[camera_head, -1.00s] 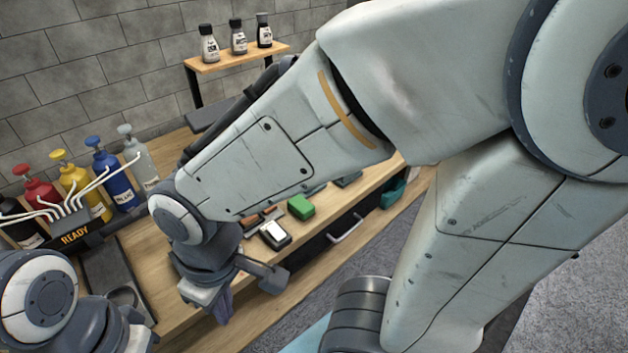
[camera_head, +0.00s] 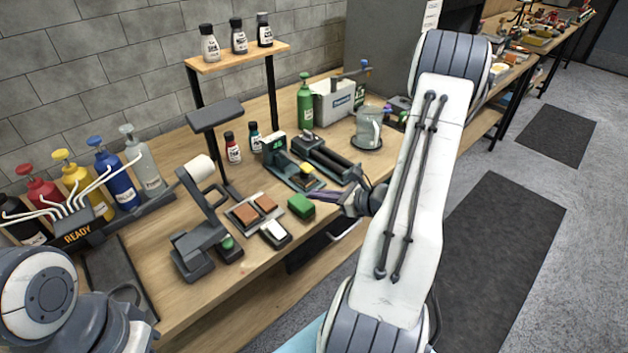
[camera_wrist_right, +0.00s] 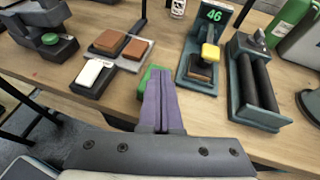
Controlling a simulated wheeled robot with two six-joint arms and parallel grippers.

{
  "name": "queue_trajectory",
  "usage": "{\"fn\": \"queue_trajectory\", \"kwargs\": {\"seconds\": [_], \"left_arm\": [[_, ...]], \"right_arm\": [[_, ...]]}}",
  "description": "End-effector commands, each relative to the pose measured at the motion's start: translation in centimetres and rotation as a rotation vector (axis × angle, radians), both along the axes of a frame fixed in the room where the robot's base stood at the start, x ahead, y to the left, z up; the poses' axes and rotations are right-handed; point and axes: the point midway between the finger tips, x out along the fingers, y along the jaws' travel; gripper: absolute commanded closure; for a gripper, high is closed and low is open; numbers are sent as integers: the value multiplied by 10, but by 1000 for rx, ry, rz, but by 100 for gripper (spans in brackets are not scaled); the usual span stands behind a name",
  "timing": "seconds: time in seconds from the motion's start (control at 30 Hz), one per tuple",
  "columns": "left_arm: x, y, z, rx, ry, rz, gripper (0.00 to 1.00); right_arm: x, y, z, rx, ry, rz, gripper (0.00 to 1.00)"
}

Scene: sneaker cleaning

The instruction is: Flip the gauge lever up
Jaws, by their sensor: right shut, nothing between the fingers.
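The gauge (camera_head: 274,146) is a dark green device with a lit green display on the bench. In the right wrist view the gauge (camera_wrist_right: 191,72) reads 46. A yellow-topped piece, seemingly its lever (camera_wrist_right: 210,53), stands low in front of the display; it also shows in the head view (camera_head: 307,168). I cannot tell its exact tilt. My right gripper (camera_wrist_right: 161,75) has purple fingers pressed together with nothing between them. In the head view the right gripper (camera_head: 318,197) is in front of the gauge, apart from the lever. My left arm shows at bottom left, its gripper out of view.
A green block (camera_head: 301,206) lies close to the right fingertips. A twin-roller device (camera_wrist_right: 257,85) is right of the gauge. Brown blocks (camera_wrist_right: 109,41) and a white-topped brush (camera_wrist_right: 93,73) lie left. A green bottle (camera_head: 305,104) and mug (camera_head: 368,130) stand behind.

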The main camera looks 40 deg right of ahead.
Motion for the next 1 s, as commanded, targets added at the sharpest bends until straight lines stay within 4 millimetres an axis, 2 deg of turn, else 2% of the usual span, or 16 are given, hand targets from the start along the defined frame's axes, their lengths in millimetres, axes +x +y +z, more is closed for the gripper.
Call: {"fn": "queue_trajectory", "kwargs": {"seconds": [0.03, 0.1, 0.2, 0.63, 0.77, 1.0], "left_arm": [[0, 0, 0, 0, 0, 0, 100], [0, 0, 0, 0, 0, 0, 100], [0, 0, 0, 0, 0, 0, 100], [0, 0, 2, 0, 0, 0, 100], [0, 0, 6, 0, 0, 0, 100], [0, 0, 14, 0, 0, 0, 100]], "right_arm": [[-4, -23, -3, 25, -16, -98, 100], [-8, -44, -5, 43, -35, -187, 100], [-11, -58, -6, 54, -49, -248, 100], [-5, -58, -7, 54, -49, -251, 100], [13, -55, -13, 56, -48, -247, 100], [54, -52, -27, 55, -48, -247, 100]]}}
